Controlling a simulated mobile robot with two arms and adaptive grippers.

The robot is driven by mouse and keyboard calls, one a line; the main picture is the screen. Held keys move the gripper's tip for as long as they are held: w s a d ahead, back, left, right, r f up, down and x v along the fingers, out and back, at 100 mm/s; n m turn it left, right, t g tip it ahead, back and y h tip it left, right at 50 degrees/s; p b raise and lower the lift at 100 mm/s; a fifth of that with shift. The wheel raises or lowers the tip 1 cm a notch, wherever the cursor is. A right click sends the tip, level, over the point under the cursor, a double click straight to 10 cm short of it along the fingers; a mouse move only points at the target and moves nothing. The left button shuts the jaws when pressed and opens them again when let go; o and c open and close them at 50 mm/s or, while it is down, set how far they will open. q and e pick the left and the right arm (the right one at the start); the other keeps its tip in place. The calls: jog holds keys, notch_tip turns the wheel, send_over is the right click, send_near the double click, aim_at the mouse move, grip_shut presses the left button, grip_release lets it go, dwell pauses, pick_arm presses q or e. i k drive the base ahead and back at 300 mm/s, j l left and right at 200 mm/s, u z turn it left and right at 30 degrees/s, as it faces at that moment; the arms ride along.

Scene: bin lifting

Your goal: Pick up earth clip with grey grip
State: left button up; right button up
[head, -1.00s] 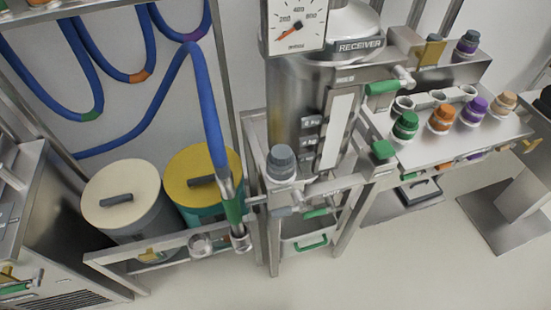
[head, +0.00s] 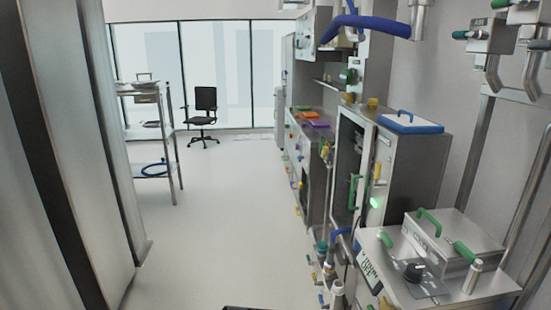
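I cannot pick out an earth clip with a grey grip in the head view. Several small coloured grips, among them a yellow grip (head: 377,172) and a green handle (head: 353,192), show along the steel equipment on the right, but they are too small or unclear to identify as clips. Neither my left nor my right gripper is in view.
A clear floor aisle (head: 225,215) runs toward an office chair (head: 202,107) and windows. A steel shelf rack (head: 177,150) stands on the left. Steel cabinets (head: 411,162) line the right, with a bench (head: 480,287) at the near right.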

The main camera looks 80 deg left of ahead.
aim_at(329, 154)
jog(key=j+u, duration=0.65)
jog(key=u, duration=0.2)
jog(key=i+j+u, duration=0.15)
jog(key=u, duration=0.25)
jog(key=i+j+u, duration=0.1)
jog(key=j+u, duration=0.3)
jog(key=i+j+u, duration=0.3)
jog(key=i+j, duration=0.65)
jog(key=i+j+u, duration=0.3)
jog(key=i, duration=0.35)
jog(key=i+j+u, duration=0.3)
jog(key=i, duration=0.35)
jog(key=i+u, duration=0.3)
jog(key=i, duration=0.4)
jog(key=i+z, duration=0.25)
jog(key=i, duration=0.15)
jog(key=i+j+z, duration=0.25)
jog(key=i, duration=0.15)
jog(key=i+j+z, duration=0.15)
jog(key=i+z, duration=0.15)
jog(key=i, duration=0.1)
